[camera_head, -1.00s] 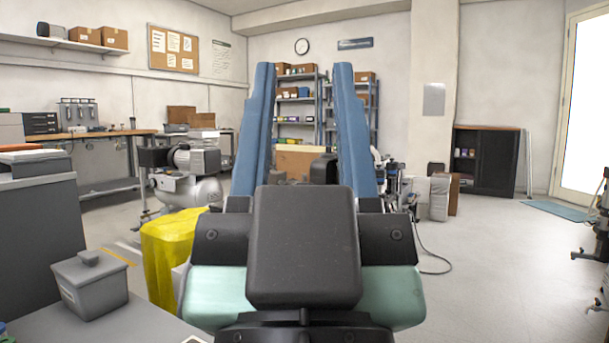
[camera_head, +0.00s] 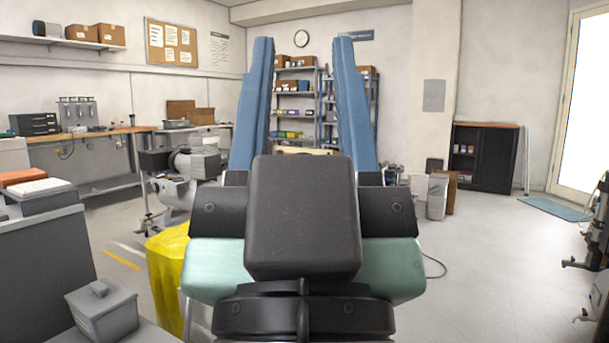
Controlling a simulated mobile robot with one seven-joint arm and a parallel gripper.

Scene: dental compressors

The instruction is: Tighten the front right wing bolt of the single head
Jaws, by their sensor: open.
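My gripper (camera_head: 304,42) is in the middle of the view, its two long blue fingers spread wide apart and pointing up and away from me. Nothing is between the fingers but the far shelving seen behind them. A compressor with a grey ribbed motor head (camera_head: 198,163) stands on the floor left of my gripper, farther off and apart from it. Its lower part is partly hidden by the yellow cover and my arm. I cannot tell whether it is the single head. No wing bolt can be made out.
A yellow-covered object (camera_head: 168,265) stands close at the left, beside my arm. A grey lidded box (camera_head: 103,310) sits on a near grey surface. A workbench (camera_head: 95,135) lines the left wall. Shelving (camera_head: 296,105) and a black cabinet (camera_head: 485,160) stand behind. The floor at right is largely clear.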

